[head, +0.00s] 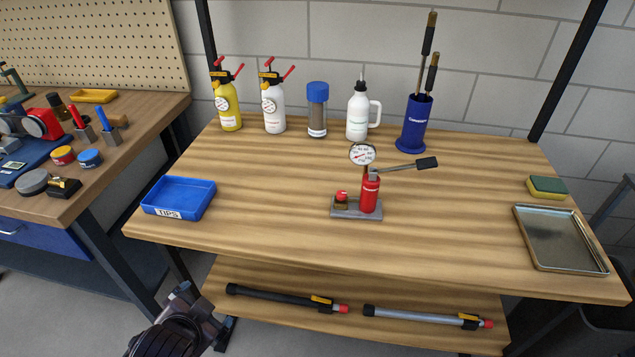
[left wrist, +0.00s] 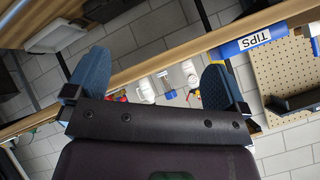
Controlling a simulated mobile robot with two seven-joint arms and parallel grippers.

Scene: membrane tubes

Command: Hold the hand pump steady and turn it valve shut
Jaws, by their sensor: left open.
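The hand pump stands upright on a grey base plate (head: 352,213) in the middle of the wooden table. It has a red cylinder (head: 370,195), a round white gauge (head: 362,154) on top, and a lever with a black grip (head: 427,163) pointing right. The valve, a red knob (head: 341,195) on a brass-coloured body, sits left of the cylinder; its setting cannot be told. My left gripper (head: 202,308) is low in front of the table, left of and well apart from the pump. In the left wrist view its blue fingers (left wrist: 152,78) are spread and empty. My right gripper is not in view.
A blue TIPS tray (head: 178,211) lies at the table's left front. Sprayers, bottles and a blue holder (head: 414,125) stand at the back. A metal tray (head: 558,268) and sponge (head: 547,189) are at the right. Tubes (head: 285,298) lie on the lower shelf. The surface around the pump is clear.

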